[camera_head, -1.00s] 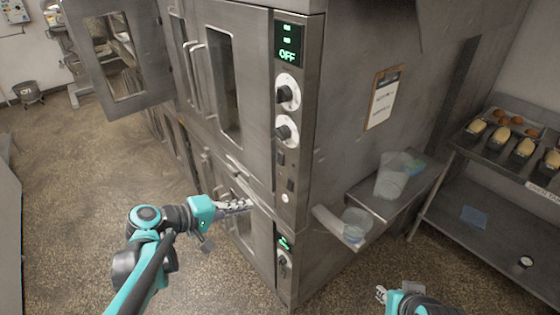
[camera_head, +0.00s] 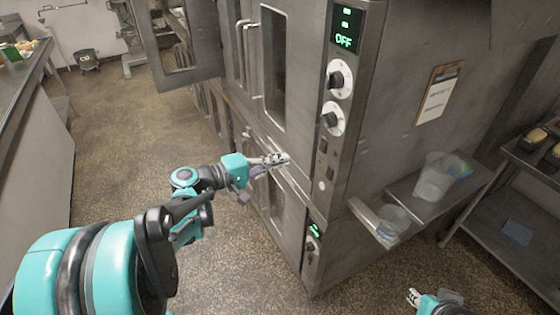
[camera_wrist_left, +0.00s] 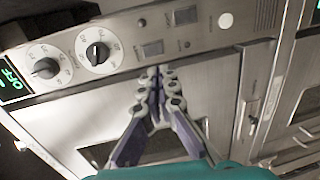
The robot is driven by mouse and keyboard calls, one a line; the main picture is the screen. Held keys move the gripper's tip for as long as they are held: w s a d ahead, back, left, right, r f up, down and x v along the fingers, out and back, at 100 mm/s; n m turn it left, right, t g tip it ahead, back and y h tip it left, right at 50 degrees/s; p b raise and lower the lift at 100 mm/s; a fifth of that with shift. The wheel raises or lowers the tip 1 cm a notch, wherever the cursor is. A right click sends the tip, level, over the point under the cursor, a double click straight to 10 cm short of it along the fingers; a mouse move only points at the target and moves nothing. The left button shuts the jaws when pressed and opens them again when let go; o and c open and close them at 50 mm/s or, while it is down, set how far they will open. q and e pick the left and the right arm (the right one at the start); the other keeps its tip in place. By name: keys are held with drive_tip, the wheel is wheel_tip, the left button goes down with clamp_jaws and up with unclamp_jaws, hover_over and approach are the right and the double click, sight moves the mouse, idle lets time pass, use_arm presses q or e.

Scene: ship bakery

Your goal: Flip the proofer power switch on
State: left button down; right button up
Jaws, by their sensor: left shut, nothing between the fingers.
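The tall steel cabinet carries a narrow control panel (camera_head: 345,90) with a green display (camera_head: 344,41) reading OFF. Below two round dials are two small dark rocker switches; the upper switch (camera_head: 323,146) shows in the head view. In the left wrist view the switches (camera_wrist_left: 153,48) and (camera_wrist_left: 185,15) lie just beyond my fingertips. My left gripper (camera_head: 284,159) is shut and empty, in front of the cabinet just left of the panel. Its fingertips (camera_wrist_left: 160,72) appear apart from the switches. My right gripper (camera_head: 413,297) is at the bottom edge, mostly cut off.
A side shelf (camera_head: 400,195) with clear plastic tubs (camera_head: 438,178) juts from the cabinet's right side. A steel rack (camera_head: 500,215) stands further right. An open door (camera_head: 180,45) is at upper left. The floor at left (camera_head: 120,130) is clear.

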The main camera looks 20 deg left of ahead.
sight(321, 150)
use_arm(q)
drive_tip(key=b+x, duration=0.2)
drive_tip(key=x, duration=0.8)
drive_tip(key=shift+w+d, duration=0.25)
drive_tip(key=shift+w, duration=0.05)
drive_tip(key=shift+w+d+f, duration=0.15)
drive_tip(key=shift+w+f, duration=0.05)
drive_tip(key=shift+w, duration=0.05)
